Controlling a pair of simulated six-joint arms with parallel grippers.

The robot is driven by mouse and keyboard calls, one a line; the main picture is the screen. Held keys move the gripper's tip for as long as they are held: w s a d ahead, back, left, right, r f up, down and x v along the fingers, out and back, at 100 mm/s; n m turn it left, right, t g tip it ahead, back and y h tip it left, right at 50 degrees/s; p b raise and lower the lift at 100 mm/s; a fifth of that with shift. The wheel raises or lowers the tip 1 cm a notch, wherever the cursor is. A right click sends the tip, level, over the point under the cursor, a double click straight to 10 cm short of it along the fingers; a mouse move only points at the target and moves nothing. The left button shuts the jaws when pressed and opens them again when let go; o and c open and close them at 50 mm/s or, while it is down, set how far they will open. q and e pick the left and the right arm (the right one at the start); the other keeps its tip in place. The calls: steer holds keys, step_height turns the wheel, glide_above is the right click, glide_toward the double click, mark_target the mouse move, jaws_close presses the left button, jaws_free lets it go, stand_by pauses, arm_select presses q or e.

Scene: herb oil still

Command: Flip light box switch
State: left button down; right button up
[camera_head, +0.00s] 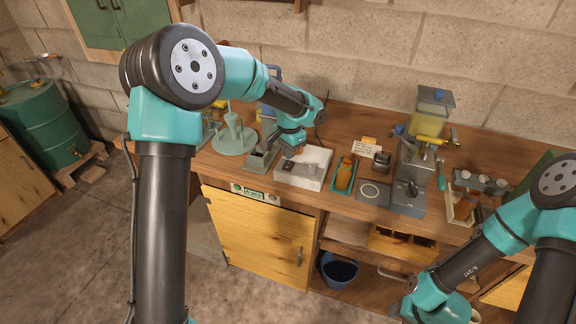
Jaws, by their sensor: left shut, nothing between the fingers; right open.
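A low white box (315,158), which I take for the light box, lies on the wooden bench left of the middle. A grey panel (290,167) with small dark parts is on its front left; which part is the switch is too small to tell. My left gripper (292,153) is shut and empty, pointing down at the back left of the white box, over or just beside it. Whether it touches cannot be told. My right arm comes in from the right, and its wrist (436,298) is cut by the bottom edge. Its fingers are out of view.
A grey open box (262,160) and a green stand (235,138) are left of the white box. A green tray (344,177) with an amber bottle is close on its right. Further right are a grey press (408,190) and a rack (482,182).

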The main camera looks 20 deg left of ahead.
mark_target(289, 162)
arm_select(q)
steer(key=shift+f, duration=1.3)
stand_by(1.1)
steer(key=shift+r, duration=3.55)
